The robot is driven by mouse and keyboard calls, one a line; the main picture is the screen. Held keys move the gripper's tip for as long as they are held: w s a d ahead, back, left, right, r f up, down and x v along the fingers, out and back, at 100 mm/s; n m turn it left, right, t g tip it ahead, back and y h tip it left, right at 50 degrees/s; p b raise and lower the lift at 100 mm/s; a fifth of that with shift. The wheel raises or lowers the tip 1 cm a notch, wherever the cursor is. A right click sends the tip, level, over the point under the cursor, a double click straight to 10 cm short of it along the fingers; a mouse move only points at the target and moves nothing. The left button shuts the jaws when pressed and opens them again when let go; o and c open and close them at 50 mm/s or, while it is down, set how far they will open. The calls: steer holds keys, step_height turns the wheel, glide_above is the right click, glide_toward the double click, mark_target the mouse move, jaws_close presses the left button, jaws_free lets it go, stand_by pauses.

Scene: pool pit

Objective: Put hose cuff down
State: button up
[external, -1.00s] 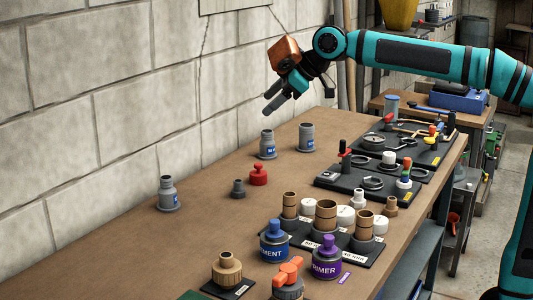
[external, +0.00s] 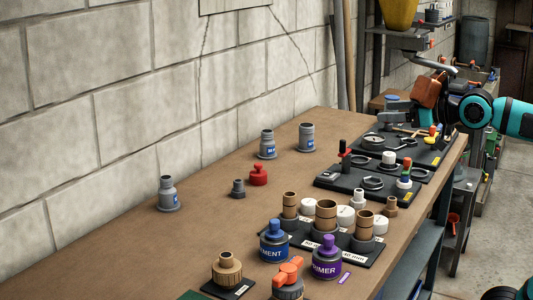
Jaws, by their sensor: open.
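I cannot tell from the view which is the hose cuff. My gripper (external: 392,118) is at the bench's far right end, over the back of the black tool board, well apart from these fittings. Its fingers are small and partly overlapped by the arm; it is open, and no held thing shows.
Black tool boards (external: 345,198) with a red-handled tool and rings fill the bench's right side. A blue cement can (external: 274,243), a purple primer can (external: 326,260) and several tan fittings stand in front. The bench's left and middle are mostly clear. A block wall (external: 110,90) runs behind.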

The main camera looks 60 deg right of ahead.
steer(key=s+d+f+m+t, duration=0.1)
steer(key=s+f, duration=0.2)
steer(key=s, duration=0.3)
steer(key=shift+s+t+h, duration=0.3)
steer(key=shift+s+t, duration=0.1)
steer(key=shift+o, duration=0.4)
stand_by(1.3)
